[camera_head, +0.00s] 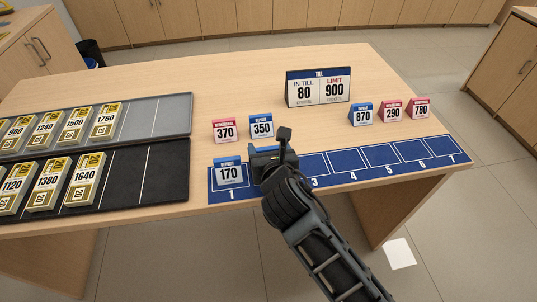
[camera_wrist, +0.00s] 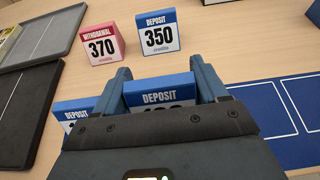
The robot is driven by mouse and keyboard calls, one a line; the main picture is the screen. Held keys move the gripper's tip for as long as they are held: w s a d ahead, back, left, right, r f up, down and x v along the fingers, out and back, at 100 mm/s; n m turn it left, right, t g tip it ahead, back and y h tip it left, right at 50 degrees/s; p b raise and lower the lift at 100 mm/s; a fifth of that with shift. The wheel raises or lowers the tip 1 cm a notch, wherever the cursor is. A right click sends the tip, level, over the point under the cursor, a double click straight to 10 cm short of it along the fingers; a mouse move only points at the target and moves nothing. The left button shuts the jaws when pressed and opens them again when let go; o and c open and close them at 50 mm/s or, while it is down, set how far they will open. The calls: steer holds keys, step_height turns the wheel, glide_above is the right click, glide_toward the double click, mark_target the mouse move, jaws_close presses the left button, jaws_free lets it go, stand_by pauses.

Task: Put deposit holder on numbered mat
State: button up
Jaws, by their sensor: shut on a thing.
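My gripper (camera_head: 273,157) is shut on a blue-topped deposit holder (camera_wrist: 160,97), over or near space 2 of the numbered mat. Most of its number is hidden by my gripper. The blue numbered mat (camera_head: 330,183) lies along the front edge of the counter, with spaces 1 to 7. The deposit holder marked 170 (camera_head: 230,173) stands on space 1, just left of my gripper. It also shows partly in the wrist view (camera_wrist: 75,108). I cannot tell whether the held holder touches the mat. Spaces 3 to 7 are bare.
Behind the mat stand withdrawal 370 (camera_head: 224,130) and deposit 350 (camera_head: 261,126). Deposit 870 (camera_head: 361,114), pink holders 290 (camera_head: 391,111) and 780 (camera_head: 419,108), and the till sign (camera_head: 318,87) stand farther right. Trays (camera_head: 140,172) of numbered gold-topped blocks fill the left.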

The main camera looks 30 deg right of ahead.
steer(key=shift+f, duration=0.9)
steer(key=o, duration=1.1)
steer(key=shift+f, duration=0.1)
steer(key=shift+c, duration=0.2)
steer(key=shift+s+r, duration=0.1)
steer(key=shift+r, duration=0.1)
steer(key=v, duration=1.1)
steer(key=shift+s+r+p, duration=0.2)
steer(key=shift+s+p, duration=0.1)
steer(key=shift+s, duration=0.05)
steer(key=shift+a, duration=0.15)
